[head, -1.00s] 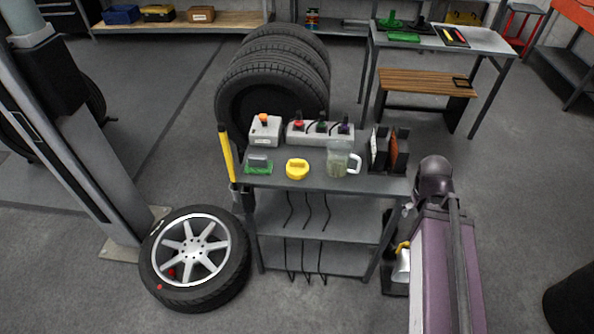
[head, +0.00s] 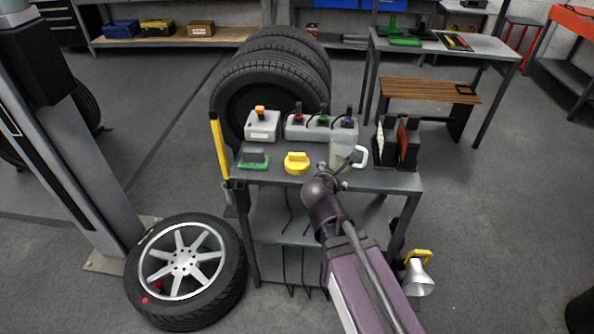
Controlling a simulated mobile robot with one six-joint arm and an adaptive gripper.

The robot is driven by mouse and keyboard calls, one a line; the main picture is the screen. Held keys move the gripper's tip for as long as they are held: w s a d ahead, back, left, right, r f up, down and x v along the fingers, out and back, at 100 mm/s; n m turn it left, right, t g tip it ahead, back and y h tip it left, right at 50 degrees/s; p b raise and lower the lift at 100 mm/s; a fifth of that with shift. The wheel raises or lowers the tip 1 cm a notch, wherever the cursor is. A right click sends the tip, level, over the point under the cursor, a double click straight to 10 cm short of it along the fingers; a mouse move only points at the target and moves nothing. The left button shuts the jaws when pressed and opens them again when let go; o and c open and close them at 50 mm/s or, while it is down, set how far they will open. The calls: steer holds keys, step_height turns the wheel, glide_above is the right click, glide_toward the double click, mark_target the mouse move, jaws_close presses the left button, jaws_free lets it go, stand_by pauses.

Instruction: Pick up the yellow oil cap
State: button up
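The yellow oil cap (head: 297,163) lies on the grey cart's top shelf (head: 385,181), near its front edge and left of the middle. It is in full view in the head view. My arm reaches up from the lower right, and its end is just right of the cap, in front of the clear jug. My gripper (head: 346,166) is small and partly hidden behind the dark wrist joint. It appears apart from the cap, and I cannot make out its fingers.
On the cart, the clear jug (head: 340,150) stands behind my gripper. A green-based block (head: 254,159) lies left of the cap. Switch boxes (head: 318,128) stand behind, and upright dark holders (head: 398,143) are at the right.

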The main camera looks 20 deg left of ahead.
mark_target(297, 158)
steer(key=s+a+n+t+y+b, duration=0.2)
steer(key=s+a+n+y+b, duration=0.1)
steer(key=a+n, duration=0.6)
steer(key=shift+s+a+f+y, duration=0.25)
steer(key=shift+s+a+y, duration=0.15)
steer(key=shift+a, duration=0.45)
steer(key=shift+w, duration=0.15)
steer(key=shift+b+x, duration=1.25)
steer(key=shift+x, duration=3)
steer(key=shift+f, duration=0.1)
steer(key=shift+b+x, duration=0.85)
steer(key=shift+x, duration=1.75)
steer(key=shift+f, duration=0.1)
